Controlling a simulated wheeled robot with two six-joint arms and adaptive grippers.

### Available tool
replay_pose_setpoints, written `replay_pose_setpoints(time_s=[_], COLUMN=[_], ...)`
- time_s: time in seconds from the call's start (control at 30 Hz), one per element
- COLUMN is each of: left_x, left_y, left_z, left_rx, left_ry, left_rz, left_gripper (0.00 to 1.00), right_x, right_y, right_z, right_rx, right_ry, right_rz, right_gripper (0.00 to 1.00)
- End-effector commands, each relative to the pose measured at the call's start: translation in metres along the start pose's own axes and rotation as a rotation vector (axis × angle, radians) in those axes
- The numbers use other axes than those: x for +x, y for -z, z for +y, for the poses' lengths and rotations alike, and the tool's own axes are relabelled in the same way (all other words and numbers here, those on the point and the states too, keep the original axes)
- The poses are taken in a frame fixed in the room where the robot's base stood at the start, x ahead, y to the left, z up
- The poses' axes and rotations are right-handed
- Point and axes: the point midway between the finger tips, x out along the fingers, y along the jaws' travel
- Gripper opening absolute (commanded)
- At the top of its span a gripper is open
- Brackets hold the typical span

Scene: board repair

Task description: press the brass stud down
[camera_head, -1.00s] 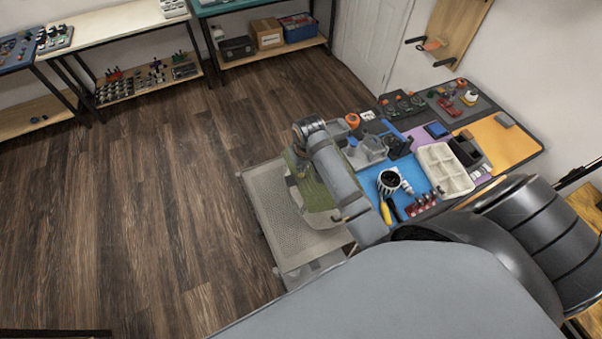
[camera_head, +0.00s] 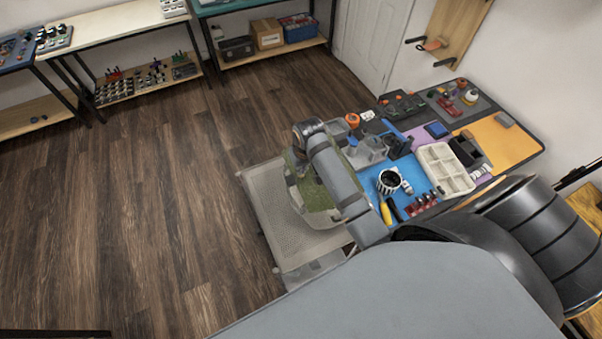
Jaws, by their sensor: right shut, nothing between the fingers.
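A green circuit board (camera_head: 318,194) lies on a pale rounded base on the perforated grey work surface, left of the coloured bench. My right arm crosses in front of it and covers part of it. My right gripper (camera_head: 298,158) is small and mostly hidden beside the wrist, at the board's upper left edge. It is shut and empty. I cannot make out whether it touches the board. The brass stud cannot be made out; it is too small or behind my arm. My left gripper is not in view.
The bench to the right holds a cream compartment tray (camera_head: 433,157), a black cup (camera_head: 389,181), a yellow-handled tool (camera_head: 386,213), red parts (camera_head: 420,204) and clear containers. An orange mat (camera_head: 510,148) lies at its far right. The wooden floor at left is open.

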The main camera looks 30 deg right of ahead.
Motion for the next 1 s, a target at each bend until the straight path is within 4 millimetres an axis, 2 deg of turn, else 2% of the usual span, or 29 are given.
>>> replay_pose_setpoints(time_s=[0.57, 1.0], left_x=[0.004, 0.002], left_y=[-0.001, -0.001], left_z=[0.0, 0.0], left_rx=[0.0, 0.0], left_ry=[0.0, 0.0], left_rz=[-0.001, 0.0], left_gripper=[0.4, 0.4], right_x=[0.012, 0.012], right_y=[-0.003, -0.003], right_z=[0.0, 0.0], right_rx=[0.0, 0.0], right_ry=[0.0, 0.0], right_rz=[0.0, -0.001], right_gripper=[0.0, 0.0])
